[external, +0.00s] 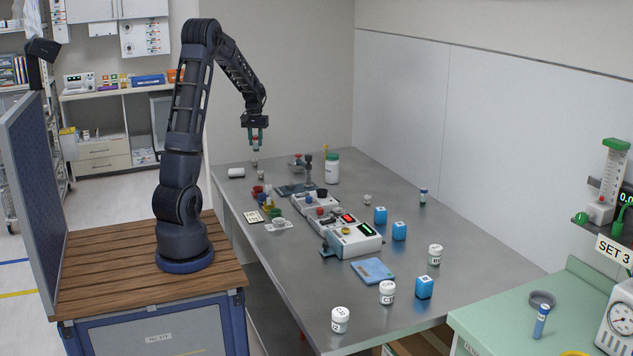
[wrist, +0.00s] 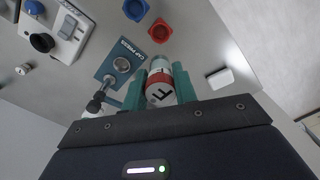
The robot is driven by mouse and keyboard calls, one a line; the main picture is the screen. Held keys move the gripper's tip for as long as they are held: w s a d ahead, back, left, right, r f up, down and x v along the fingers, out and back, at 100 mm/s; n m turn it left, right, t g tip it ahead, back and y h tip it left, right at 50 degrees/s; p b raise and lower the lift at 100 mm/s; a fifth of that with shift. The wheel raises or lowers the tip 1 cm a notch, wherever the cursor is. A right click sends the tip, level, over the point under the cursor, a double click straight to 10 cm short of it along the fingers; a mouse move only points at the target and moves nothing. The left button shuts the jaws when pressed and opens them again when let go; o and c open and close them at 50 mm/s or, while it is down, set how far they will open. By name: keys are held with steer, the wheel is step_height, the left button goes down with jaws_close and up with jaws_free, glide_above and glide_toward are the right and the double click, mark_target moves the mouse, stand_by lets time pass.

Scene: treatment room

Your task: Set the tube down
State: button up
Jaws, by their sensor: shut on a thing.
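The tube (wrist: 160,90), white with a red band and a black letter F, is in my gripper in the wrist view. My gripper (wrist: 161,82) has its teal fingers on either side of the tube and is shut on it. In the external view my gripper (external: 255,143) points down above the far left part of the steel table (external: 440,238). The tube's far end is hard to make out, and I cannot tell whether it touches anything.
A blue-grey cap press (wrist: 110,70) stands beside the tube in the wrist view. Red (wrist: 160,31) and blue (wrist: 135,9) cups are close by. White devices (external: 354,238) and several jars occupy the middle and front.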

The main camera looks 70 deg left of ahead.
steer(key=w+d, duration=0.3)
steer(key=w, duration=0.9)
steer(key=w+d, duration=0.3)
steer(key=w, duration=0.9)
steer(key=w+d, duration=0.3)
steer(key=w, duration=0.9)
steer(key=f, duration=2)
steer(key=shift+w+d, duration=0.1)
steer(key=shift+w, duration=0.1)
steer(key=shift+f, duration=0.1)
steer(key=o, duration=1)
steer(key=shift+c, duration=0.2)
